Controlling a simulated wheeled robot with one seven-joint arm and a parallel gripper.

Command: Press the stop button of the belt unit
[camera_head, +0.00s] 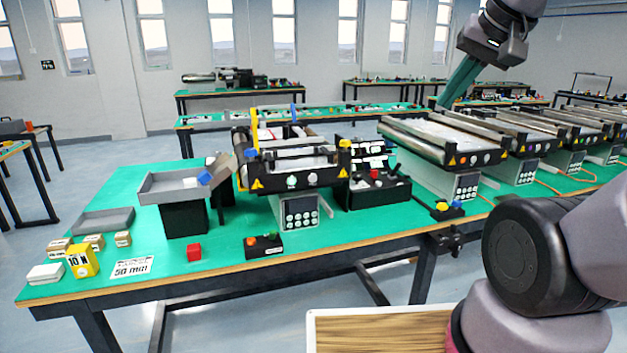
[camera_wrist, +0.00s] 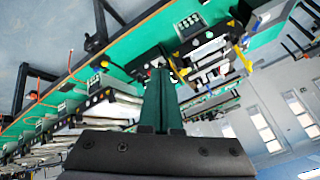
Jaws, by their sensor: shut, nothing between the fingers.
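The nearest belt unit (camera_head: 318,165) stands on the green table left of centre, with yellow warning triangles, round front buttons and a keypad box (camera_head: 299,212) below. A larger black box (camera_head: 378,188) with a red button stands right of the unit. I cannot tell which button is the stop button. My gripper (camera_head: 447,104) is high at the upper right, shut and empty, apart from every button. Its green fingers also show in the wrist view (camera_wrist: 160,75).
More belt units (camera_head: 450,140) line the table's right side.

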